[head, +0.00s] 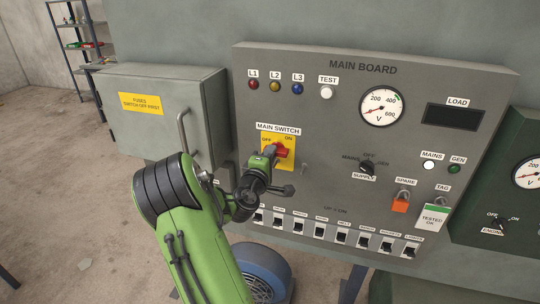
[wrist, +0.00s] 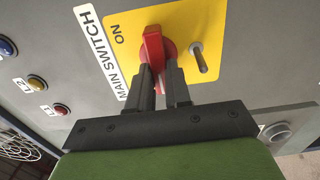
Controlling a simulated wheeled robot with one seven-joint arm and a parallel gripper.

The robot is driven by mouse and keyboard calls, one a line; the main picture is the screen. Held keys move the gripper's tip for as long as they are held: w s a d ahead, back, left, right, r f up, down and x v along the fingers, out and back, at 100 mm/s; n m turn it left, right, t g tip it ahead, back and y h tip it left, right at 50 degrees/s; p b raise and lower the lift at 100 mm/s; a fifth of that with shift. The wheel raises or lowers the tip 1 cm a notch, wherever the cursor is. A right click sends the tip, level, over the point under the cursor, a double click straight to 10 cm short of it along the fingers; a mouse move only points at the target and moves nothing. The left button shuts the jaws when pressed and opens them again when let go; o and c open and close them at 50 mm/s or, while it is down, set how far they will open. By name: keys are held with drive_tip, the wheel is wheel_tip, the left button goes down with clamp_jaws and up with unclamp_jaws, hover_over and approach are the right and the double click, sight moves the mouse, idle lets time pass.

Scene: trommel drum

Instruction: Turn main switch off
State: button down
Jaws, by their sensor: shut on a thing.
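The main switch is a red rotary handle (head: 282,150) on a yellow plate marked OFF at left and ON at right. In the wrist view the red handle (wrist: 153,45) lies lengthwise up the picture, beside the ON mark; the OFF mark is not visible there. My gripper (head: 271,154) comes from the lower left. Its two dark fingers (wrist: 162,80) are shut on the near end of the handle and cover part of it.
A small metal pin (wrist: 200,58) stands beside the handle. The main board (head: 335,120) also carries lamps, a voltmeter (head: 382,106), a supply selector (head: 367,167) and a row of breakers (head: 340,236). A grey fuse box (head: 165,115) with a bar handle stands out at left.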

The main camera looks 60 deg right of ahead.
drive_tip(key=shift+f, duration=0.1)
drive_tip(key=c, duration=1.1)
unclamp_jaws()
drive_tip(key=shift+o, duration=0.2)
drive_tip(key=s+a+b, duration=0.2)
drive_tip(key=a+b, duration=0.7)
drive_tip(key=a, duration=0.6)
drive_tip(key=shift+s+a, duration=0.25)
drive_tip(key=shift+a, duration=0.1)
